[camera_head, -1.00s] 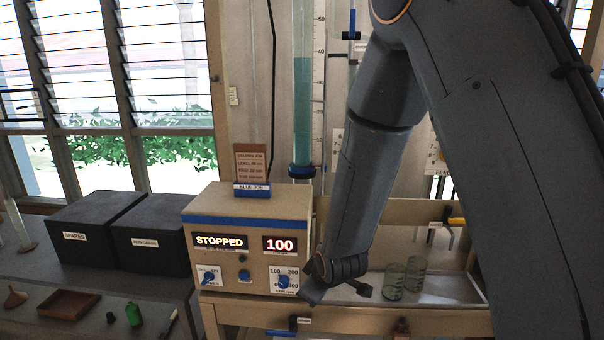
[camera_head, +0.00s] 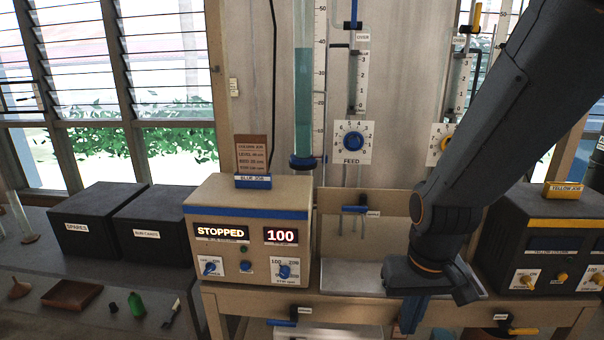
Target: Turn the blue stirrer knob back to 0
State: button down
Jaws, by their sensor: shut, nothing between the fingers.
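The beige control box (camera_head: 210,207) with a blue stripe stands on the bench, left of centre. Its lit displays read STOPPED (camera_head: 221,232) and 100 (camera_head: 281,236). The blue stirrer knob (camera_head: 285,271) is at the lower right of its front, on a white dial plate with small numbers. The knob's exact pointing is too small to read surely. My gripper (camera_head: 410,316) is shut and empty, pointing down at the bench's front edge, well right of the knob and apart from it.
Other blue controls sit on the same panel: a left switch (camera_head: 210,266) and a middle button (camera_head: 246,267). A blue FEED knob (camera_head: 353,142) is on the wall. A dark yellow-striped box (camera_head: 545,232) stands right. Black boxes (camera_head: 85,222) stand left.

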aim_at(284, 271)
jog(key=u, duration=1.5)
jog(key=k, duration=0.6)
jog(key=z, duration=1.45)
jog(key=i, duration=0.5)
jog(key=z, duration=0.05)
